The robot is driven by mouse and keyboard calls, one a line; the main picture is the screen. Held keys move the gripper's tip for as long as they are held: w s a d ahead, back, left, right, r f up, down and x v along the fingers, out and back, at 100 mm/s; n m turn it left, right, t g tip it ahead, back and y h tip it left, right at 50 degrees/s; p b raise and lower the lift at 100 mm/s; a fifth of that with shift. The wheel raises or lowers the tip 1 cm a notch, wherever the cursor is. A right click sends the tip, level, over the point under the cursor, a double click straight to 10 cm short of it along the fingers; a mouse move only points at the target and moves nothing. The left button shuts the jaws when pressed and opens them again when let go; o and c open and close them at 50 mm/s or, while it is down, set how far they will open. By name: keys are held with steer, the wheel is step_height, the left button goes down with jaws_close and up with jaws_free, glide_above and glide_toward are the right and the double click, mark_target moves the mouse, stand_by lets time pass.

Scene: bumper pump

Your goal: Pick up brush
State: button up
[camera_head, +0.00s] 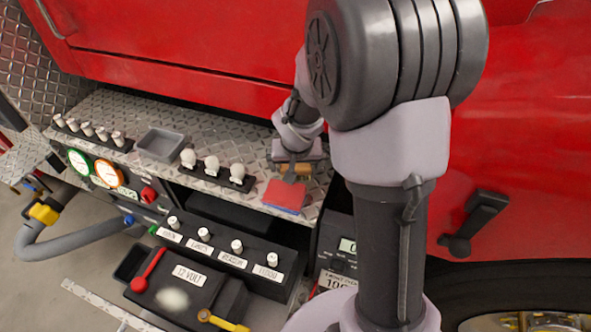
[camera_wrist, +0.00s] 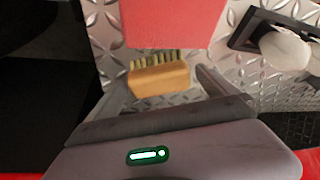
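The brush (camera_wrist: 160,79) has a tan wooden body and pale bristles. It lies on the metal tread-plate ledge, bristles toward the red pad in the wrist view. My gripper (camera_wrist: 161,74) is open, with one finger on each side of the brush. A gap shows between the brush and the right finger; the left finger is close to the brush's left end, and I cannot tell if they touch. In the head view my gripper (camera_head: 292,168) is low over the ledge, and only a small part of the brush (camera_head: 305,169) shows beside it.
A flat red pad (camera_head: 285,194) with a blue edge lies just in front of the brush. White knobs (camera_head: 212,166) on a black base and a grey tray (camera_head: 161,144) stand to the left on the ledge (camera_head: 255,141). The red vehicle body rises behind.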

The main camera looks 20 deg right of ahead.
steer(key=c, duration=1.4)
steer(key=shift+r, duration=0.2)
step_height(320, 180, up, 4)
steer(key=p, duration=0.2)
steer(key=shift+f+p, duration=0.1)
steer(key=shift+p, duration=0.2)
steer(key=s+a+b, duration=0.1)
steer(key=s, duration=0.3)
steer(key=s+a+b, duration=0.1)
steer(key=s+b, duration=0.1)
steer(key=s, duration=0.3)
steer(key=s+b, duration=0.2)
steer(key=s, duration=0.3)
steer(key=shift+s+a, duration=0.2)
steer(key=shift+a, duration=0.2)
steer(key=shift+s+a+r+b, duration=0.25)
steer(key=shift+s+r+b, duration=0.15)
steer(key=shift+s+b, duration=0.35)
steer(key=shift+w, duration=0.15)
